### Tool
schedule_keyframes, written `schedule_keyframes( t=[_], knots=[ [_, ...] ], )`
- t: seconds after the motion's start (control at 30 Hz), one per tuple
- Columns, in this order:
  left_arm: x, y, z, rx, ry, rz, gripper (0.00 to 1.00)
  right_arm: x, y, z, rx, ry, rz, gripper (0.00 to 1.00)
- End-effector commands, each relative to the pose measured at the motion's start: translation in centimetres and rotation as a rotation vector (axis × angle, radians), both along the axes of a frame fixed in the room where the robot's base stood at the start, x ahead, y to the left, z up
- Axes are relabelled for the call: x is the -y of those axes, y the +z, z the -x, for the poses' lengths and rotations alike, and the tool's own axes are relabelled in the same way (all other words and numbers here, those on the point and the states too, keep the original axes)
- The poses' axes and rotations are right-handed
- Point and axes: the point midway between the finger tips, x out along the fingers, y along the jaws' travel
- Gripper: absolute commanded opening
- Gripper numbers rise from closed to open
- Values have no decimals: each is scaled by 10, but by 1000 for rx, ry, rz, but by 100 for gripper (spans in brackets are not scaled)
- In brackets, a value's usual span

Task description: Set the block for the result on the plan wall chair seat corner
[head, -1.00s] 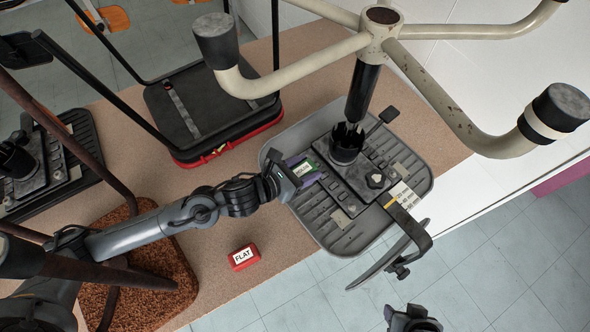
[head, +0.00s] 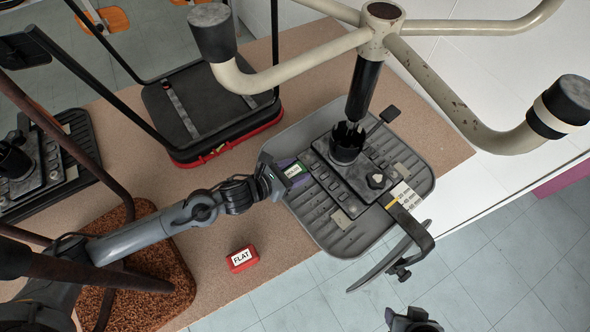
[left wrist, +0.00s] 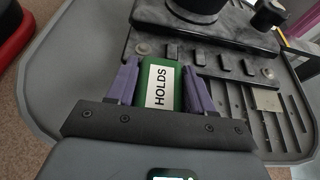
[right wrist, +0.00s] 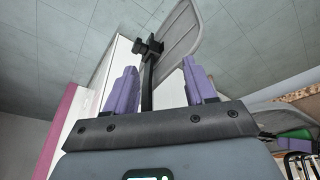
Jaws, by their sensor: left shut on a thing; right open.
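The green block with a white HOLDS label (left wrist: 160,87) is between the purple fingers of my left gripper (left wrist: 161,84). It also shows in the head view (head: 294,171), at the left corner of the upturned grey chair seat (head: 325,222). My left gripper (head: 284,172) is shut on the block; I cannot tell whether the block touches the seat. A red block labelled FLAT (head: 242,259) lies on the brown board, left of and below the seat. My right gripper (right wrist: 163,90) is open and empty; in the head view only part of it shows at the bottom edge.
A metal mechanism plate (head: 358,175) with a post stands mid-seat, under a beige star base (head: 420,75) overhead. A black-and-red seat (head: 205,110) and a brown textured seat (head: 150,270) lie to the left.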

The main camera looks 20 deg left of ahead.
Motion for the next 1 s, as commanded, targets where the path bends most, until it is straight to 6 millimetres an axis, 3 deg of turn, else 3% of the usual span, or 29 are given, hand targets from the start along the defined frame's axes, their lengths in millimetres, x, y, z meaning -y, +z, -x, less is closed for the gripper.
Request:
schedule_keyframes(
  t=[0.17,0.2,0.37,0.77,1.0],
  knots=[
    [0,-3,0,1,0,1,20,0,-3,0,0,0,0,55],
    [0,-3,0,0,0,0,53,0,-4,0,0,-1,-1,55],
    [0,-2,0,0,1,0,77,-1,-2,0,0,-2,-3,55],
    [-1,2,1,0,1,0,77,-2,2,0,1,-5,-8,55],
    [-16,14,27,-2,-2,-3,77,-2,7,0,1,-5,-7,55]
  ],
)
